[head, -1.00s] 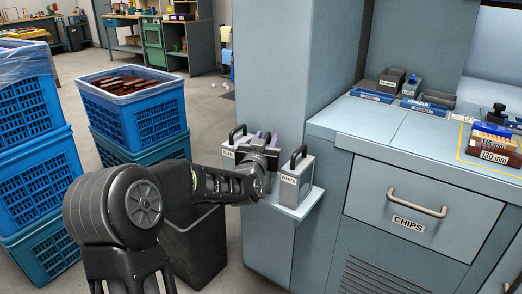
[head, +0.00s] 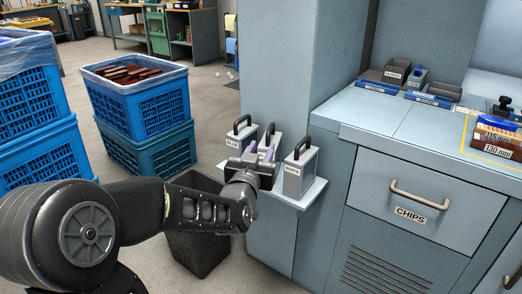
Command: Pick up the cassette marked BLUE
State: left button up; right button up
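Three grey cassettes with black top handles stand upright in a row on a small shelf (head: 312,192) on the side of the blue-grey cabinet. The left cassette (head: 232,142) has a small label that seems to read BLUE. The middle cassette (head: 276,143) has its front mostly hidden by my gripper. The right cassette (head: 293,181) is labelled WHITE. My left gripper (head: 261,150) is in front of the left and middle cassettes, below their handles. Its pale purple fingertips are apart, and I see nothing held between them. My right gripper is out of view.
A dark bin (head: 200,255) stands on the floor below the shelf. Blue crates (head: 142,105) with brown pieces stand at left. The counter (head: 385,125) and the CHIPS drawer (head: 400,200) are at right.

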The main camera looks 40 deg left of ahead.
aim_at(237, 140)
jog(key=u, duration=1.25)
